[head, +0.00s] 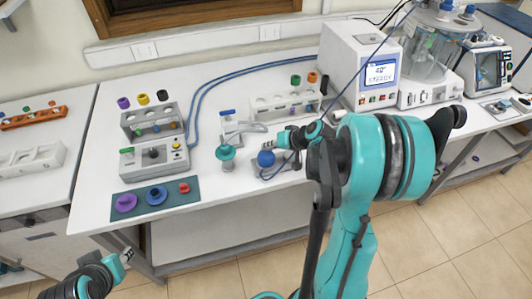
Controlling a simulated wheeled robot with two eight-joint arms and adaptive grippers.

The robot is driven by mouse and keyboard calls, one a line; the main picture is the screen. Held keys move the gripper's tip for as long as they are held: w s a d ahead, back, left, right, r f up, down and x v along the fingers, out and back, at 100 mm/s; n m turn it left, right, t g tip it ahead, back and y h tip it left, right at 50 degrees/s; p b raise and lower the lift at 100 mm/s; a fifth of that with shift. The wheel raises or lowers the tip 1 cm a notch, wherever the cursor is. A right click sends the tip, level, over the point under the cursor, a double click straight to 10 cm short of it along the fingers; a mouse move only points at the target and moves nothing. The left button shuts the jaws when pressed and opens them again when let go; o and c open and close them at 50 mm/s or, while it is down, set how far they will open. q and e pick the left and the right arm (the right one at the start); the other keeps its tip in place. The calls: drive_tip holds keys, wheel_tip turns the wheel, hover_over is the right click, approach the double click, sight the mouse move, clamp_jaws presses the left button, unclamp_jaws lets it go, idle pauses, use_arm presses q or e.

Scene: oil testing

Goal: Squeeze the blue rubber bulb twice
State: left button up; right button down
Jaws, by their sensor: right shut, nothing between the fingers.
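The blue rubber bulb (266,159) sits near the front edge of the white bench, beside a small grey holder (289,166). My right gripper (271,143) reaches in from the right, its fingertips just above and to the right of the bulb in the picture. It is shut with nothing between its fingers. Whether it touches the bulb I cannot tell. My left gripper (126,256) is low at the left, in front of the bench and far from the bulb. Its fingers are too small to tell open from shut.
A dark mat (183,204) with coloured caps and a grey test box (153,156) are at left. Blue hoses cross the bench.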

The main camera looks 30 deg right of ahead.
sight(268, 154)
drive_tip(key=shift+f, duration=0.15)
drive_tip(key=shift+f+b, duration=0.3)
drive_tip(key=shift+b, duration=0.15)
drive_tip(key=shift+f+b, duration=0.85)
drive_tip(key=shift+f, duration=0.05)
idle(0.7)
drive_tip(key=shift+r, duration=0.1)
drive_tip(key=shift+r+p, duration=1)
drive_tip(key=shift+r, duration=0.25)
drive_tip(key=shift+r+p, duration=1.95)
drive_tip(key=shift+r, duration=0.6)
